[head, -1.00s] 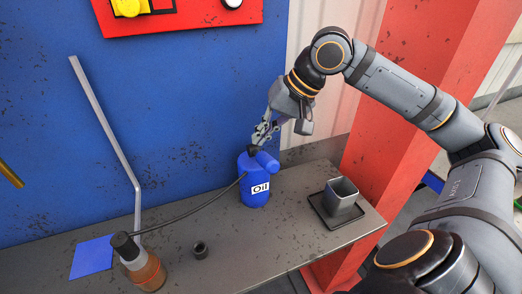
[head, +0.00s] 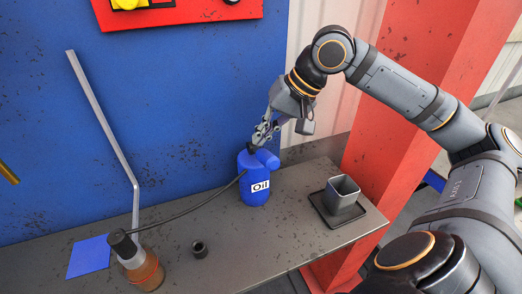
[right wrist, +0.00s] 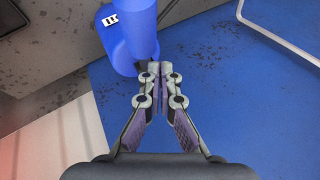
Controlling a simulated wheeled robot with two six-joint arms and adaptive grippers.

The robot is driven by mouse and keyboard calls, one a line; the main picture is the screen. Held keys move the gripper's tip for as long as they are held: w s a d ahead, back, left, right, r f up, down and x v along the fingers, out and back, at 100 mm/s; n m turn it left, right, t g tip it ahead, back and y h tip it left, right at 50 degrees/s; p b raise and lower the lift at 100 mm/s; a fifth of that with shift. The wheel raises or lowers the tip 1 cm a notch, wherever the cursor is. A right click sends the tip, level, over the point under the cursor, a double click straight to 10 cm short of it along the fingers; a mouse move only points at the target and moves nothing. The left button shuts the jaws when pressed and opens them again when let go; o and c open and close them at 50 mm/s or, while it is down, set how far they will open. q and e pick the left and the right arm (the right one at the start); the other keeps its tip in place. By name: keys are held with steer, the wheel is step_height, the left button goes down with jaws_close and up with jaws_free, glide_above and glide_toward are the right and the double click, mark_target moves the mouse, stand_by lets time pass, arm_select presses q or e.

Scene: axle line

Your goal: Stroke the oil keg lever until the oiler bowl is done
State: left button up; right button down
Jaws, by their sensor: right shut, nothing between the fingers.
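The blue oil keg (head: 252,193) with a white "Oil" label stands on the bench against the blue wall. A blue rounded part, which looks like its lever (head: 268,159), sits at its top right; it also shows in the right wrist view (right wrist: 140,28). My right gripper (head: 256,144) is shut and empty, its tips at the keg's top beside that part; contact is unclear. In the right wrist view the closed fingertips (right wrist: 160,72) are just below the lever. The oiler bowl (head: 147,272) is amber with a black cap, at the front left. Its fill level is unclear. My left gripper is out of view.
A thin black hose (head: 190,218) runs from the keg to the oiler. A bent grey rod (head: 105,125) rises behind the oiler. A small black ring (head: 199,249), a blue sheet (head: 89,256) and a grey square cup (head: 342,194) on a dark tray also rest on the bench.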

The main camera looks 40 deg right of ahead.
mark_target(264, 149)
steer(key=shift+s+a+f+b, duration=0.1)
steer(key=shift+s+f+b, duration=0.2)
steer(key=shift+f+b, duration=0.8)
steer(key=shift+s+a+f+b, duration=0.1)
steer(key=shift+s+f+b, duration=0.15)
steer(key=shift+f+b, duration=0.85)
stand_by(2.5)
steer(key=shift+r+b, duration=0.3)
steer(key=shift+r, duration=0.2)
steer(key=r+p, duration=0.2)
steer(key=p, duration=0.1)
steer(key=w+r+p, duration=0.1)
steer(key=r+p, duration=0.1)
steer(key=p, duration=0.1)
steer(key=shift+d+r, duration=0.1)
steer(key=shift+d, duration=0.05)
steer(key=shift+w, duration=0.1)
stand_by(0.4)
steer(key=r+p, duration=0.1)
steer(key=p, duration=0.1)
steer(key=w+r+p, duration=0.1)
steer(key=r+p, duration=0.1)
steer(key=p, duration=0.1)
steer(key=r+p, duration=0.1)
steer(key=p, duration=0.2)
steer(key=shift+w+d+r, duration=0.25)
steer(key=shift+w+r, duration=0.1)
steer(key=shift+r, duration=0.05)
